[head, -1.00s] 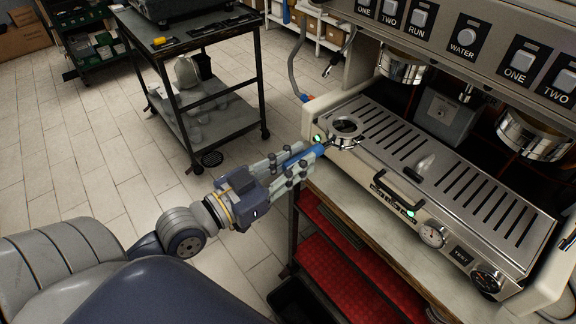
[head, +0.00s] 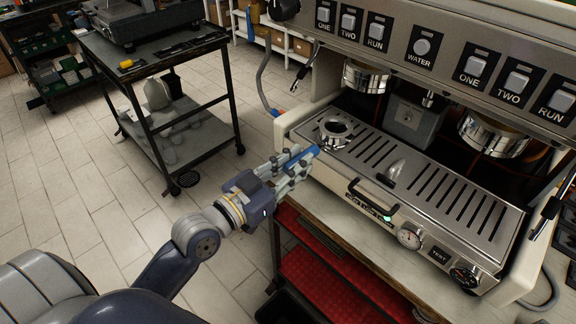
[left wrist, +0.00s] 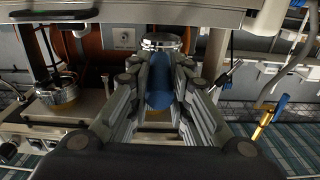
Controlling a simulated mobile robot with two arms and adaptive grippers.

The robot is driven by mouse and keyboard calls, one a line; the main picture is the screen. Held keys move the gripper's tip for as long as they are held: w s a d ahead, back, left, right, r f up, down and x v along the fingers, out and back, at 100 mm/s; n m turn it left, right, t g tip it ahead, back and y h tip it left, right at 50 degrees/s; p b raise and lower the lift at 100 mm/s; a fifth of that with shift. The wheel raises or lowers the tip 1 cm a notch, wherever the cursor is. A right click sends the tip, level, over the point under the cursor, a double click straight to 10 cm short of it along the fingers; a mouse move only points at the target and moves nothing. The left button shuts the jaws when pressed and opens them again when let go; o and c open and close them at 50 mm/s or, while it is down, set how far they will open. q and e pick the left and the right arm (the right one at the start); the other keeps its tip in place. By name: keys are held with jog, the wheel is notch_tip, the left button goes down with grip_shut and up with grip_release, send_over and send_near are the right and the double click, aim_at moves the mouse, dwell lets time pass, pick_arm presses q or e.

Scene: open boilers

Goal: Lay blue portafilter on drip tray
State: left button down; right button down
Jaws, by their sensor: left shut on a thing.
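My left gripper (head: 298,162) is shut on the blue handle (head: 303,157) of the portafilter, and its fingers cover much of the handle. The portafilter's round metal head (head: 335,130) is at the left end of the slotted steel drip tray (head: 402,168). I cannot tell whether the head rests on the tray or is held just above it. The handle points down-left, toward the tray's front edge. In the left wrist view the blue handle (left wrist: 158,82) lies between the two fingers. My right gripper is not in view.
Chrome group heads (head: 495,133) hang above the tray. A black handle (head: 375,197) and a gauge (head: 409,236) are on the machine's front. A dark cart (head: 160,60) stands at left.

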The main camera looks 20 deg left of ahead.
pick_arm(q)
jog(key=shift+w+d+f+b, duration=0.15)
jog(key=shift+w+d, duration=0.05)
jog(key=shift+w, duration=0.45)
jog(key=shift+w+d+f+b, duration=0.2)
jog(key=shift+w+d, duration=0.05)
jog(key=shift+w, duration=0.35)
jog(key=shift+w+d+f+b, duration=0.15)
jog(key=shift+w+d, duration=0.05)
jog(key=shift+w, duration=0.45)
jog(key=shift+f, duration=0.3)
jog(key=c, duration=1.4)
grip_release()
jog(key=shift+s, duration=0.1)
jog(key=shift+f, duration=0.2)
jog(key=shift+s, duration=0.1)
jog(key=v, duration=1.1)
jog(key=shift+s+a, duration=0.2)
jog(key=shift+s, duration=0.2)
